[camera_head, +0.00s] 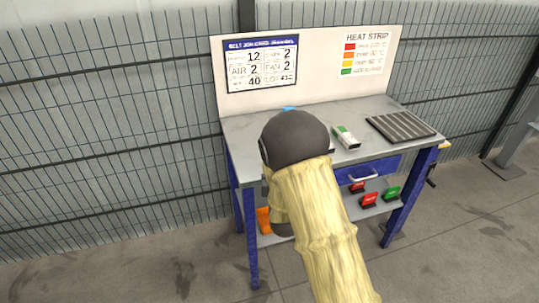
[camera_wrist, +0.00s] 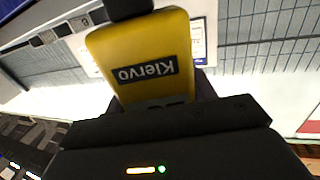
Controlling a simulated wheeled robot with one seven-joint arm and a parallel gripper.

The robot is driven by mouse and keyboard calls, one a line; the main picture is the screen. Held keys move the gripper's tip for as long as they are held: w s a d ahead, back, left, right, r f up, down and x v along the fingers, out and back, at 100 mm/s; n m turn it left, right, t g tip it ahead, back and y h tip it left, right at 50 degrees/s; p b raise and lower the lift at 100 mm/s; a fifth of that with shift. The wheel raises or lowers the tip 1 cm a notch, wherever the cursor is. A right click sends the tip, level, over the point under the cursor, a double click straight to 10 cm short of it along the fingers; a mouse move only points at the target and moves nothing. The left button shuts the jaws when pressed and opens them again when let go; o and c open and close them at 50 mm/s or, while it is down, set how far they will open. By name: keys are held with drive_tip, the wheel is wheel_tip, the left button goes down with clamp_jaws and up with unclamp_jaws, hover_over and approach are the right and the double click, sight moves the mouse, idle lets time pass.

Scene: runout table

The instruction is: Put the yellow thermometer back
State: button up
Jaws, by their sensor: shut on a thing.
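The yellow thermometer (camera_wrist: 150,45) fills the upper middle of the wrist view, with a dark label reading "Kiervo" upside down. My gripper (camera_wrist: 165,105) is shut on it, and the dark gripper body covers its near end. In the head view my arm hides the gripper and the thermometer. A small yellow piece (camera_head: 445,144) shows at the table's right edge, with a dark item below it; I cannot tell what they are.
The grey-topped blue table (camera_head: 240,135) holds a green-and-white item (camera_head: 345,137) and a dark ribbed mat (camera_head: 400,126). Below are a drawer handle (camera_head: 364,176) and red and green items (camera_head: 391,193) on the lower shelf. A sign board (camera_head: 320,65) stands behind.

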drive_tip(key=s+d+f+m+h, duration=0.3)
drive_tip(key=s+d+f+h, duration=0.2)
drive_tip(key=d+f, duration=0.6)
drive_tip(key=shift+s+f+m+g+h, duration=0.35)
drive_tip(key=shift+s+f, duration=0.2)
drive_tip(key=shift+s, duration=0.5)
drive_tip(key=shift+w+d, duration=0.1)
drive_tip(key=shift+d, duration=0.05)
